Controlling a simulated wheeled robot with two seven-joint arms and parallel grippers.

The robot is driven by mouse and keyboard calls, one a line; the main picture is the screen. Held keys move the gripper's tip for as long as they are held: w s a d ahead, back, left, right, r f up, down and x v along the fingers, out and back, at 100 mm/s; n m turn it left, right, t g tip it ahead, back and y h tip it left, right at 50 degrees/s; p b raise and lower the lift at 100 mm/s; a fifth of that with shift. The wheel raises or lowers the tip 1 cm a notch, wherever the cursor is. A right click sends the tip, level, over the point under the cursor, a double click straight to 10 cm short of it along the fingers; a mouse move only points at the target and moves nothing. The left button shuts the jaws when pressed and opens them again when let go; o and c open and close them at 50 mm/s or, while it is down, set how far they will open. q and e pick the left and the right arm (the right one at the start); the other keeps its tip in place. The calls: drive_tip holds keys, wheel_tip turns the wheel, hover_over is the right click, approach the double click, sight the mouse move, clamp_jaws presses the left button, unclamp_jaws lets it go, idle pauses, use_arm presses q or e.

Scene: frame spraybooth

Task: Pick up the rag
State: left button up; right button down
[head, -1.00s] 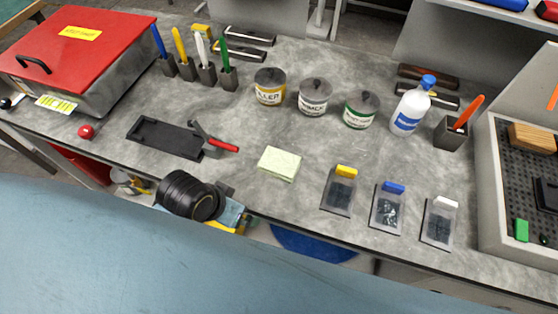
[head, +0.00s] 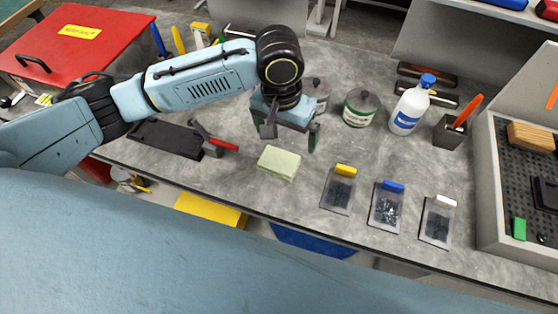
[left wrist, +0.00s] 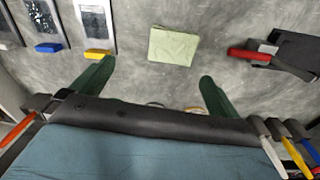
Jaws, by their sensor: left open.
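The rag (head: 279,163) is a folded pale green cloth lying flat on the grey worktop, near its front edge in the head view. My left gripper (head: 289,138) is open and empty above the worktop, just behind the rag and apart from it. In the left wrist view the rag (left wrist: 173,46) lies beyond the two green fingertips, roughly between their lines, and the gripper (left wrist: 155,80) holds nothing. My right gripper is not in view.
Left of the rag lies a red-handled tool (head: 220,144) by a black tray (head: 166,138). Right of it are several bags, the nearest with a yellow top (head: 339,189). Cans (head: 361,108) and a white bottle (head: 410,106) stand behind. Bare worktop surrounds the rag.

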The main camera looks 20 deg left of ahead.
sight(279, 160)
use_arm(q)
drive_tip(key=shift+n+y, duration=0.4)
drive_tip(key=f, duration=0.4)
drive_tip(key=a+f, duration=0.1)
drive_tip(key=f, duration=0.7)
drive_tip(key=shift+w+a+b, duration=0.3)
drive_tip(key=shift+w, duration=0.1)
drive_tip(key=c, duration=0.7)
drive_tip(key=shift+c, duration=0.2)
wheel_tip(279, 160, up, 10)
drive_tip(key=shift+p, duration=0.3)
